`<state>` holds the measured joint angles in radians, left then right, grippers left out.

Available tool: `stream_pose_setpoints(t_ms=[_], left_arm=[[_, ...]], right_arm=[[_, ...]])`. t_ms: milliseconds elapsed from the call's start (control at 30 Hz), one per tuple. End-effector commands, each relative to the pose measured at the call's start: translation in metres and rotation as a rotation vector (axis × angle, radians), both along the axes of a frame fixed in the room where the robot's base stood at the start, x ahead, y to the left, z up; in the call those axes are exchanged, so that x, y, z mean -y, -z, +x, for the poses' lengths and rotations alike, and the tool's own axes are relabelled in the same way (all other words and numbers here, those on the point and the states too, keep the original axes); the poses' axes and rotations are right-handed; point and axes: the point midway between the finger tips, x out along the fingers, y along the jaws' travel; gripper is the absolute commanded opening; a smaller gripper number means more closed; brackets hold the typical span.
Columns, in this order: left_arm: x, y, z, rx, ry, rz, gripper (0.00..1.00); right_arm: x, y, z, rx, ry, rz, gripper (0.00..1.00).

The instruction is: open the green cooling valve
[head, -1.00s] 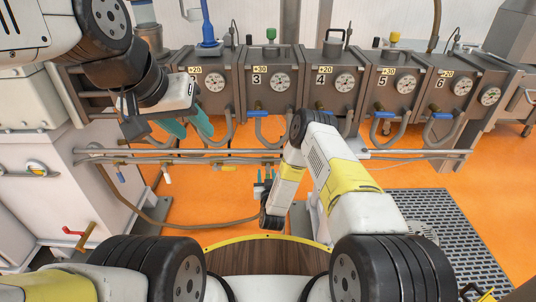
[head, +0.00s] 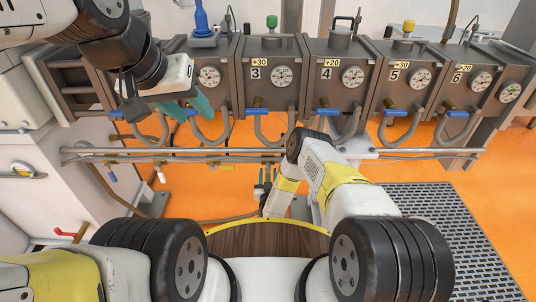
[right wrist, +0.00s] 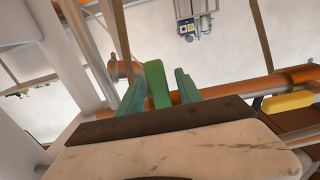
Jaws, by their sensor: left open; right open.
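In the right wrist view a green handle (right wrist: 156,83), which looks like the green cooling valve, stands upright between the two teal fingers of my right gripper (right wrist: 160,88). The fingers are open on either side of it. A gap shows on its right; contact on its left is hard to tell. In the head view the right gripper (head: 267,175) shows only as small teal tips below the pipe rail, beyond my right arm, and the handle is hard to make out there. My left gripper (head: 190,105) is open and empty in front of the left boxes.
Grey barrel boxes with gauges (head: 280,75) and blue-handled valves (head: 257,111) line the back. A pipe rail (head: 350,153) runs below them. A yellow handle (right wrist: 288,101) lies right of the green one in the wrist view. A floor grate (head: 440,220) is at the right.

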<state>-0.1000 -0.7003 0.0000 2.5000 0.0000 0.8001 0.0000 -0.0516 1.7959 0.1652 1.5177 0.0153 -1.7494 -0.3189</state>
Motion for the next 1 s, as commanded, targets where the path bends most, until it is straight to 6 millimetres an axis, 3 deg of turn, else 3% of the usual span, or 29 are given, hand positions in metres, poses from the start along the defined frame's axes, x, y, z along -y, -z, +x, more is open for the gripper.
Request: stream_pose_setpoints(t_ms=[133,400,433,633,1000], left_arm=[[0.0,0.0001,0.0001,0.0,0.0,0.0,0.42],[0.0,0.0001,0.0001,0.0,0.0,0.0,0.42],[0.0,0.0001,0.0001,0.0,0.0,0.0,0.42],[0.0,0.0001,0.0001,0.0,0.0,0.0,0.42],[0.0,0.0001,0.0001,0.0,0.0,0.0,0.42]], right_arm=[[-0.0001,-0.0003,0.0118,0.0,0.0,0.0,0.42],[-0.0002,-0.0004,0.0142,0.0,-0.001,0.0,0.42],[-0.0002,-0.0004,0.0142,0.0,-0.001,0.0,0.4],[-0.0002,-0.0004,0.014,0.0,-0.001,0.001,0.01],[-0.0002,-0.0004,0.0138,0.0,-0.001,0.001,0.0]])
